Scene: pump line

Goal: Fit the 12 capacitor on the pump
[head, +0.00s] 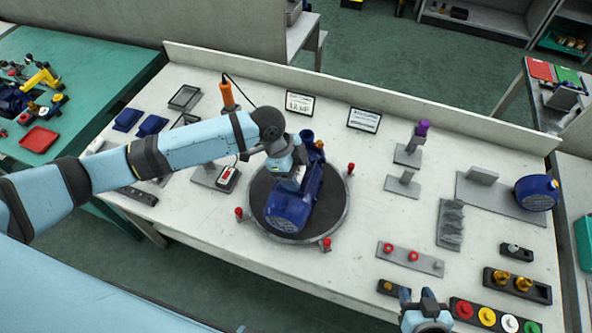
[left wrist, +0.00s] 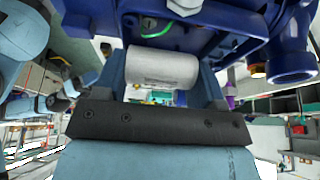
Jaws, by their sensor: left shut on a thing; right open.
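The blue pump (head: 286,212) lies on the round dark turntable (head: 258,188) in the middle of the bench. My left gripper (head: 290,182) is over the pump's body and hides part of it. In the left wrist view it is shut on a light grey cylindrical capacitor (left wrist: 163,68); print on it is too small to read. The capacitor is close below the blue pump housing (left wrist: 225,25) in that view; I cannot tell whether they touch. A green wire (left wrist: 158,30) shows beside it. My right gripper (head: 425,312) is open near the bench's front edge.
Red knobs (head: 239,212) stand around the turntable. An orange screwdriver (head: 227,92) stands behind. Two small display cards (head: 364,119) are at the back. Grey fixtures (head: 407,153) and a black strip of coloured caps (head: 487,317) are on the right.

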